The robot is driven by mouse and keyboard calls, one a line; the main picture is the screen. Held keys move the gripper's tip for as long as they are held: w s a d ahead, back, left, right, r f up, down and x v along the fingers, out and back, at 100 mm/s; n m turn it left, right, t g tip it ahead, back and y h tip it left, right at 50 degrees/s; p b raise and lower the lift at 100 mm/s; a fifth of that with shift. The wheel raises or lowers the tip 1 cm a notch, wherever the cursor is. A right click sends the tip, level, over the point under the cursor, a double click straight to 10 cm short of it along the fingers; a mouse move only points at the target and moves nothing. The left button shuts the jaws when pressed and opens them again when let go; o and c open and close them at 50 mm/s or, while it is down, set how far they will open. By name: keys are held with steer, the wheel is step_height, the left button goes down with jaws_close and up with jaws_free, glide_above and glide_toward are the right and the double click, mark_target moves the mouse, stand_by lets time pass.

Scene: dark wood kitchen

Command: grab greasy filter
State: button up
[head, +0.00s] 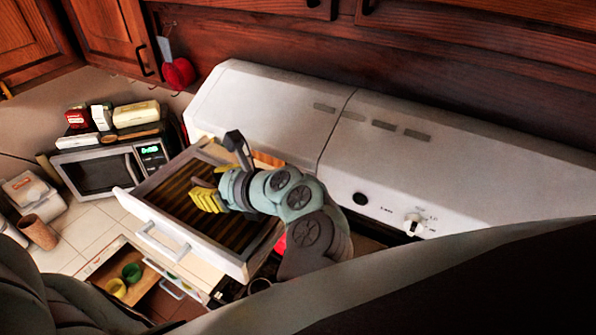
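A dark panel with brown and black stripes (178,207), which looks like the greasy filter, lies inside a white pulled-out frame with a bar handle (162,241). The frame is in the middle left of the head view, in front of the white range hood (270,115). My gripper (205,195), with yellowish parts at its end, is over the striped panel, and my arm hides the panel's right part. I cannot tell whether the gripper touches the panel or whether its fingers are open or shut.
A microwave (95,172) with several small items on top stands on the tiled counter at left. A brown cup (38,232) is at far left. Wooden cabinets (118,40) are above.

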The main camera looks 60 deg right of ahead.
jaws_close()
steer(key=shift+r, duration=0.1)
stand_by(0.5)
